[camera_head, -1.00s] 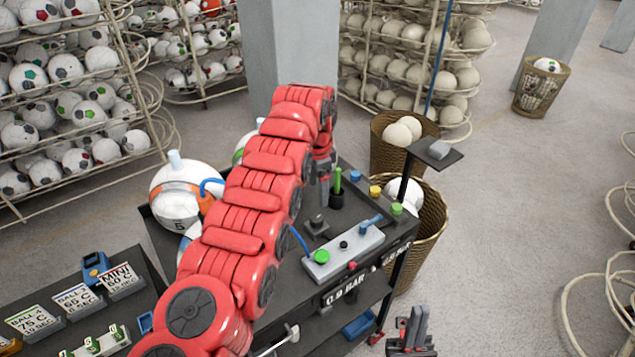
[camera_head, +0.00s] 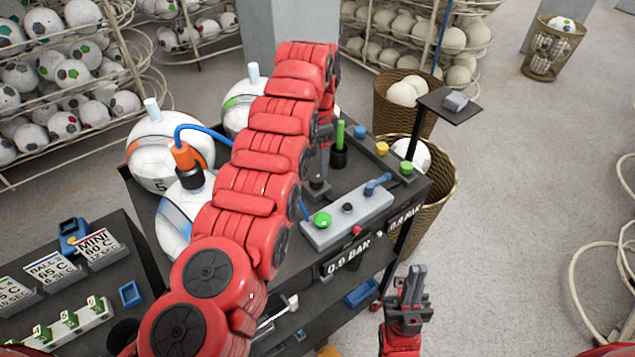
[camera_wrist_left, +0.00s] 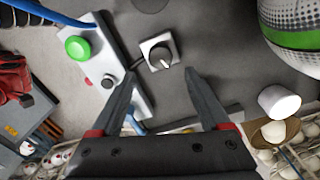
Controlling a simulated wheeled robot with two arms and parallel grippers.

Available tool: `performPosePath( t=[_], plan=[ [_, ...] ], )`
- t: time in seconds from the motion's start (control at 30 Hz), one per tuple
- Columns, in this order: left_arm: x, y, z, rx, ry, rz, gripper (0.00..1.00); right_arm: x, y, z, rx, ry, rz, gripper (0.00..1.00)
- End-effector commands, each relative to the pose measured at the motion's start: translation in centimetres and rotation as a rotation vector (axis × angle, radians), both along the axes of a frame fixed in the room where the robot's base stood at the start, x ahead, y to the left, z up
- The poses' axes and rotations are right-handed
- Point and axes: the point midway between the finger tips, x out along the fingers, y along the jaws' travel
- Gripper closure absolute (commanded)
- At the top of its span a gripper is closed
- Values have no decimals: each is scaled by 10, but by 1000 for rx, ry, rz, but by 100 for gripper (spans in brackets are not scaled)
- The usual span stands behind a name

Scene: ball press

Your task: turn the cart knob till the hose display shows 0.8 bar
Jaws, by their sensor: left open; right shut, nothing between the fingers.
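The cart knob (camera_head: 318,188) is small and dark on the black cart top (camera_head: 349,207), behind a grey box. In the left wrist view the knob (camera_wrist_left: 160,54) sits on a pale square base. My left gripper (camera_head: 322,160) points down above it, partly hidden by my red arm. In the left wrist view the left gripper (camera_wrist_left: 160,74) is open, with the knob just beyond its tips and nothing held. My right gripper (camera_head: 413,280) is shut and empty, in front of the cart.
The grey box (camera_head: 347,220) with a green button (camera_head: 323,219) and blue lever stands close to the knob. White balls (camera_head: 170,150) and an orange hose fitting (camera_head: 186,157) are on the left. A small stand (camera_head: 449,107) rises at the cart's right corner.

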Motion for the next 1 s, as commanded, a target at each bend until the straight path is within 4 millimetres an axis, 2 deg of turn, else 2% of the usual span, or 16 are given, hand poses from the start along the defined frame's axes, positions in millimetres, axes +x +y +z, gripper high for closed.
performPosePath(
  t=[0.03,0.1,0.2,0.4,0.77,1.0],
  plan=[
    [-1,0,-9,4,-1,0,21,0,0,-2,0,0,0,100],
    [-1,2,-16,6,2,2,21,0,0,11,0,0,0,100],
    [0,2,-32,5,-2,1,21,0,0,18,0,0,0,100],
    [0,2,-58,4,0,2,21,0,0,24,0,0,0,100],
    [0,2,-64,3,-2,3,21,0,0,24,0,0,0,100],
    [0,2,-64,3,-2,3,64,0,0,24,0,0,0,100]
  ],
)
